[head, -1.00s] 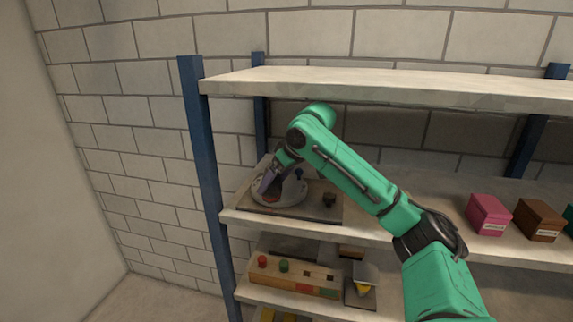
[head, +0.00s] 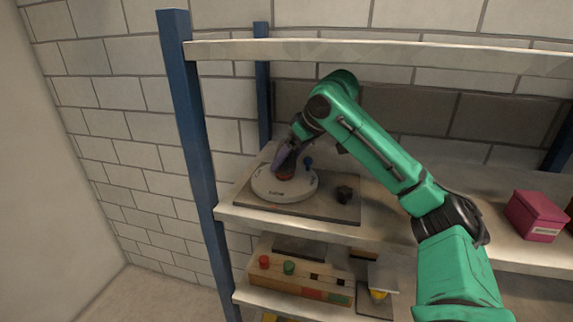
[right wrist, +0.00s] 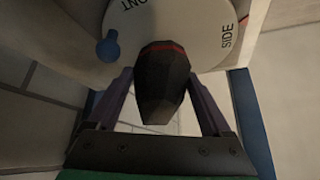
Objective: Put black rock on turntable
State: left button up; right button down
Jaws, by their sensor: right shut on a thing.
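The turntable (head: 265,188) is a round white disc on a dark board on the shelf. It also shows in the right wrist view (right wrist: 205,30), with lettering on its face. My right gripper (head: 286,170) is over the disc, pointing down, and is shut on a dark faceted rock (right wrist: 162,85) with a thin red band near its far end. The rock is largely hidden by the fingers in the head view. I cannot tell whether it touches the disc. My left gripper is not in view.
A blue knob (head: 308,162) stands by the turntable's far side. A blue shelf post (head: 190,110) is close on the left. The upper shelf (head: 380,52) is above my arm. A pink box (head: 536,216) stands right. The lower shelf holds a wooden block (head: 300,283) with coloured pegs.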

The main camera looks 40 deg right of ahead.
jog(key=shift+s+a, duration=0.3)
jog(key=shift+a, duration=0.2)
grip_release()
jog(key=shift+s+a, duration=0.2)
jog(key=shift+r, duration=0.1)
jog(key=shift+w+d, duration=0.15)
jog(key=shift+d, duration=0.3)
jog(key=s+b, duration=0.3)
jog(key=s, duration=0.1)
jog(key=s+d+b, duration=0.1)
jog(key=s+b, duration=0.2)
jog(key=s, duration=0.1)
jog(key=s+d+b, duration=0.1)
jog(key=s+b, duration=0.2)
jog(key=s, duration=0.1)
jog(key=shift+r+b, duration=0.25)
jog(key=shift+b, duration=0.1)
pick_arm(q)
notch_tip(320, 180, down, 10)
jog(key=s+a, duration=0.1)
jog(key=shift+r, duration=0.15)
pick_arm(e)
jog(key=shift+s+r, duration=0.25)
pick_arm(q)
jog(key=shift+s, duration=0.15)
pick_arm(e)
jog(key=shift+f, duration=0.1)
